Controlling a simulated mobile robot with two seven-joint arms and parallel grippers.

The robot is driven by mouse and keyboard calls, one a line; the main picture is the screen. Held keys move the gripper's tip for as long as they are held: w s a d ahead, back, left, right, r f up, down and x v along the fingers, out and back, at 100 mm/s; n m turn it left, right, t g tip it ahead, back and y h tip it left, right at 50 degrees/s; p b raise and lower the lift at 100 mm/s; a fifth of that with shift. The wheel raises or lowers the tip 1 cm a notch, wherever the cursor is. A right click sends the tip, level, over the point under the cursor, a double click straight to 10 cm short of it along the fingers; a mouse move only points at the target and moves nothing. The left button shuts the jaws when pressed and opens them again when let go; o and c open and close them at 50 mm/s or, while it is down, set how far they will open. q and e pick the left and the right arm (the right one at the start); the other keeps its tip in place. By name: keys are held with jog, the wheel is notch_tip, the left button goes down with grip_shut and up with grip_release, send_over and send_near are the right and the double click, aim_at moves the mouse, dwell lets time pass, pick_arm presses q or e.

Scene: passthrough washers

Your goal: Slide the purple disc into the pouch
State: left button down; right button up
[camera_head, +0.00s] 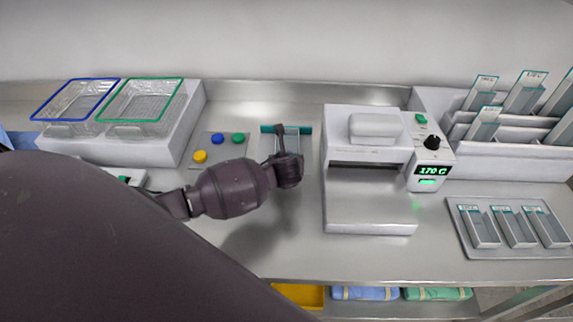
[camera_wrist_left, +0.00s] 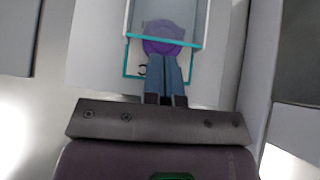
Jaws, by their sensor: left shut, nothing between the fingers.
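The pouch (camera_wrist_left: 188,18) is a clear sleeve with teal edging on a white plate. In the head view its teal edge (camera_head: 304,129) shows behind my left gripper. The purple disc (camera_wrist_left: 163,27) lies at the pouch's mouth in the left wrist view, overlapping the teal edge strip. Part of it lies on the pouch side of the strip. My left gripper (camera_wrist_left: 165,57) is shut and empty, its fingertips at the disc's near edge; whether they touch it I cannot tell. In the head view the left gripper (camera_head: 280,135) hides the disc. My right gripper is not in view.
Yellow (camera_head: 200,156), green (camera_head: 238,137) and blue (camera_head: 217,138) discs lie on a grey pad left of the pouch. A white sealing machine (camera_head: 366,210) reading 170 C stands close on the right. Two wire baskets (camera_head: 143,105) are at the left, and a tray of pouches (camera_head: 470,248) at the right.

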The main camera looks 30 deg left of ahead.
pick_arm(q)
jog(key=shift+w+a+f, duration=0.15)
jog(key=shift+w+a, duration=0.1)
jog(key=shift+w, duration=0.15)
jog(key=shift+w+a, duration=0.2)
jog(key=shift+w, duration=0.05)
jog(key=shift+w+a+r, duration=0.2)
jog(key=shift+w+a+r, duration=0.15)
jog(key=shift+r, duration=0.05)
jog(key=shift+s+d+r, duration=0.15)
jog(key=shift+s+d, duration=0.25)
jog(key=shift+s+f+v, duration=0.15)
jog(key=shift+f+v, duration=0.05)
jog(key=shift+v, duration=0.85)
jog(key=shift+s+f+v, duration=0.1)
jog(key=shift+f+v, duration=0.05)
jog(key=shift+v, duration=0.9)
jog(key=shift+s+d+f, duration=0.1)
jog(key=shift+d, duration=0.15)
